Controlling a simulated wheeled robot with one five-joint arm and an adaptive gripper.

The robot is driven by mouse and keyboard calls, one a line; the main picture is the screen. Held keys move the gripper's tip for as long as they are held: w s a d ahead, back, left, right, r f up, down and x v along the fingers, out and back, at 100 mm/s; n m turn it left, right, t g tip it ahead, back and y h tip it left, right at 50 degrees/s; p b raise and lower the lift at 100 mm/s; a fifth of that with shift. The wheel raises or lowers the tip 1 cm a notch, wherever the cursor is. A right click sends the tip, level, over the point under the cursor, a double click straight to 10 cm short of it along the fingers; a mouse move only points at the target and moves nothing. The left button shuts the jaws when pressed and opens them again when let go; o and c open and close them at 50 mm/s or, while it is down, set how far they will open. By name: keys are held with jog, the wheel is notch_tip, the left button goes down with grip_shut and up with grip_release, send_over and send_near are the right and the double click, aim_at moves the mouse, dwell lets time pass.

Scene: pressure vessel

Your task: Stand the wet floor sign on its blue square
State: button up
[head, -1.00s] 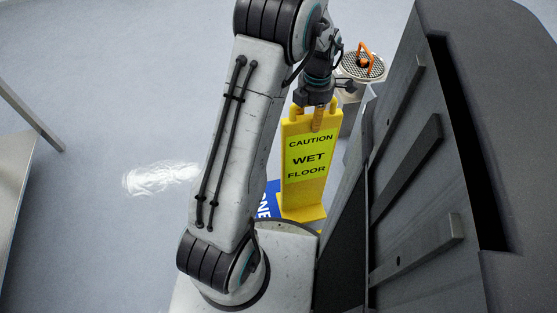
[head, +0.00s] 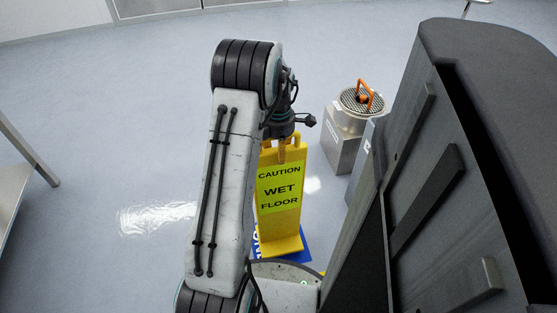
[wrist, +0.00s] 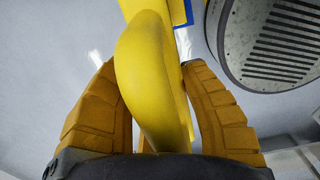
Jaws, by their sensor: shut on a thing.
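The yellow wet floor sign (head: 280,190) is upright in the head view, with its text facing me. My gripper (head: 284,143) is at its top, and its fingers close around the yellow top part (wrist: 152,75) in the wrist view. The blue square (head: 304,252) lies on the floor under the sign's foot, showing at both sides of it. White letters show on its left part, and my arm hides some of it. I cannot tell whether the foot touches the square or hangs just above it.
A metal canister (head: 345,140) with a mesh top and orange handle stands behind right. A large dark grey structure (head: 440,170) fills the right side. A metal table (head: 22,180) is at the left edge. The floor behind the sign is open.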

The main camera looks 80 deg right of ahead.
jog(key=shift+f+b, duration=0.8)
jog(key=shift+f, duration=1.2)
jog(key=o, duration=1.2)
notch_tip(320, 180, up, 12)
jog(key=p, duration=0.4)
jog(key=shift+a, duration=0.1)
